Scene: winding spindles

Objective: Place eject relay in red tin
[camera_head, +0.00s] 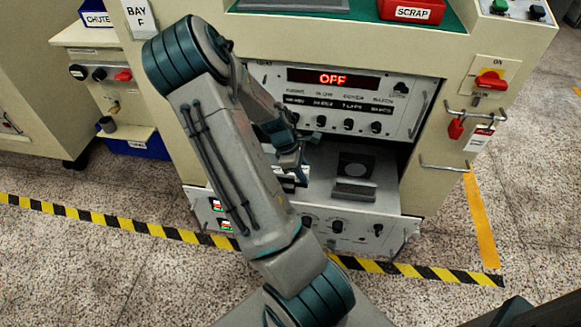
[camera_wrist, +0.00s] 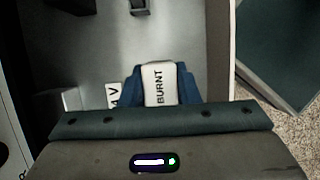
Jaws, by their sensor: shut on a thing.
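My gripper (camera_wrist: 159,82) shows in the wrist view as blue fingers on both sides of a white block labelled BURNT (camera_wrist: 158,88), shut on it. I cannot tell from its label whether this is the eject relay. In the head view my gripper (camera_head: 291,165) is low over the left part of the pulled-out drawer (camera_head: 352,217), and my arm hides much of that side. I cannot tell whether the block touches the drawer floor. The red tin, labelled SCRAP (camera_head: 411,13), stands on the green top of the machine at upper right.
The machine's panel (camera_head: 349,105) with a display reading OFF overhangs the drawer at the back. A red rotary switch (camera_head: 490,80) and a red padlock (camera_head: 456,128) are at right. A blue CHUTE bin (camera_head: 97,14) is at upper left. Striped tape (camera_head: 120,222) crosses the open floor.

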